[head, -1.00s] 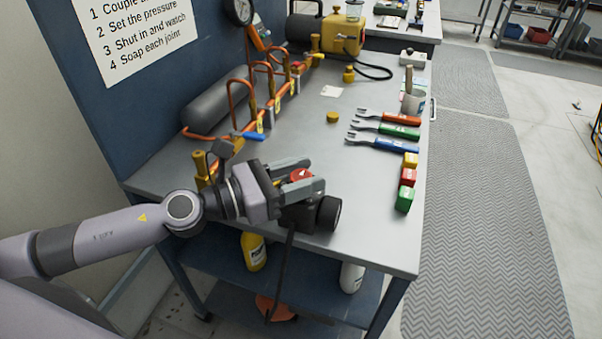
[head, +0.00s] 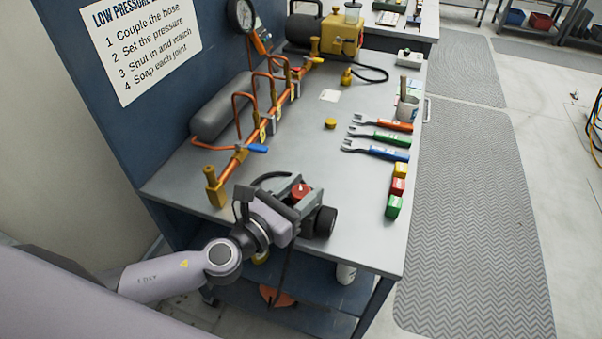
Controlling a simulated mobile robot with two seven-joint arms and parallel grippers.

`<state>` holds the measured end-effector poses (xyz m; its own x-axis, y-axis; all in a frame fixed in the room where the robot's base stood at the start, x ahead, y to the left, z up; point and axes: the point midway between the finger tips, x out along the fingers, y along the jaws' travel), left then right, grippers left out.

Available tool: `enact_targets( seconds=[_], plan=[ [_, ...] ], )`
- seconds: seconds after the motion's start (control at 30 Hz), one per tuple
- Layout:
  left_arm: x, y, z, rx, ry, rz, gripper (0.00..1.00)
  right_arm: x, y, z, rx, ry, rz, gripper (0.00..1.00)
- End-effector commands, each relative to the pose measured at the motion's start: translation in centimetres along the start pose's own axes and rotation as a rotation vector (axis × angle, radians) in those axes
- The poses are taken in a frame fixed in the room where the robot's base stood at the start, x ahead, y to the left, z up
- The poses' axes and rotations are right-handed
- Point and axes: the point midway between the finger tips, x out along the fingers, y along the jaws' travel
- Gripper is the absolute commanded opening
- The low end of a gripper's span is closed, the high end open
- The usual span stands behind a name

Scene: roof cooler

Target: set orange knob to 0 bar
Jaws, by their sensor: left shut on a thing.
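An orange-red knob (head: 301,190) with a small pale mark shows on a dark regulator-like body near the front edge of the bench (head: 370,225). My left gripper (head: 299,195) is at this knob, with its grey fingers on either side of it, shut on it. The fingers and wrist hide much of the body below. A black round end (head: 325,222) sticks out to the right, and a dark hose hangs down from the body. The knob's scale and setting are too small to read. My right gripper is not in view.
Behind stand copper pipes (head: 272,105) with valves, a grey cylinder (head: 222,108) and a pressure gauge (head: 241,15). Forks with orange, green (head: 380,137) and blue handles and several coloured blocks (head: 397,188) lie at the right.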

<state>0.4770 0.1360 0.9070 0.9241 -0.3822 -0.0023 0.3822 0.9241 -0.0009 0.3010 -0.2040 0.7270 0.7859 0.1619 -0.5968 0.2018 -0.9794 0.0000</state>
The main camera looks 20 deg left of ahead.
Motion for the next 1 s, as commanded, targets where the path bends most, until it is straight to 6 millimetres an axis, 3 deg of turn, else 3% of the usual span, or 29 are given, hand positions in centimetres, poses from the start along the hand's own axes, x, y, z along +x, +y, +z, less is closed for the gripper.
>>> enact_targets(
  seconds=[0.03,0.23,0.6,1.0],
  plan=[
    [0.0,-0.2,0.6,-0.008,0.002,0.045,0.16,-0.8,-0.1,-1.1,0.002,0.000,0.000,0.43],
    [0.0,-0.2,0.2,-0.007,0.001,0.237,0.16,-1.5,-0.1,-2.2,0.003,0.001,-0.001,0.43],
    [0.1,-0.1,0.0,-0.003,-0.001,0.547,0.16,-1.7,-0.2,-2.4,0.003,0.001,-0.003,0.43],
    [0.1,0.0,0.1,-0.001,-0.003,0.720,0.16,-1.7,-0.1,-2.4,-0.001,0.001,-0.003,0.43]
  ],
)
